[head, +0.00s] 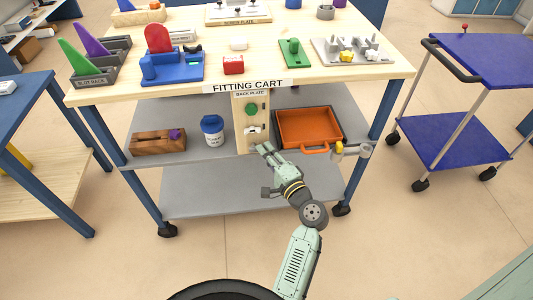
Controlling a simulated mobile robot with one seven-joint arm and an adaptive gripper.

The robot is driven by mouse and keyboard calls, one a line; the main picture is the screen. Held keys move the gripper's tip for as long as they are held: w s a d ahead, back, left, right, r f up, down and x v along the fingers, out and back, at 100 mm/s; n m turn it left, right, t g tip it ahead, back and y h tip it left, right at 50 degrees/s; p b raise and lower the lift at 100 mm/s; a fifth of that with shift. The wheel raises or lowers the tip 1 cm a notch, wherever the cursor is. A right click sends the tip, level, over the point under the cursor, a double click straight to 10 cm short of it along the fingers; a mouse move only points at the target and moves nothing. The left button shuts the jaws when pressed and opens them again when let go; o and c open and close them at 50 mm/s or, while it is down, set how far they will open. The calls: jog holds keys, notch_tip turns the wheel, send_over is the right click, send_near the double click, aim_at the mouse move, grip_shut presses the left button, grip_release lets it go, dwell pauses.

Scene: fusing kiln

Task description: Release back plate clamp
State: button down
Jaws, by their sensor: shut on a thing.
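The back plate (238,118) is an upright pale wooden board with a "BACK PLATE" label, below the front edge of the fitting cart's top. A round green knob (252,109) sits on its upper part. The back plate clamp (253,129), a small white and dark fitting, sits below the knob. My gripper (261,147) reaches up from the lower right to the plate's lower part, just under the clamp's visible body. It is shut on the clamp; the exact contact is small and partly hidden by the fingers.
The lower shelf (220,195) is bare.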

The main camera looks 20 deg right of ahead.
jog(key=shift+w+r, duration=0.1)
jog(key=c, duration=1.6)
grip_release()
jog(key=shift+o, duration=0.2)
jog(key=s+d, duration=0.1)
jog(key=s, duration=1.1)
jog(key=shift+d, duration=0.15)
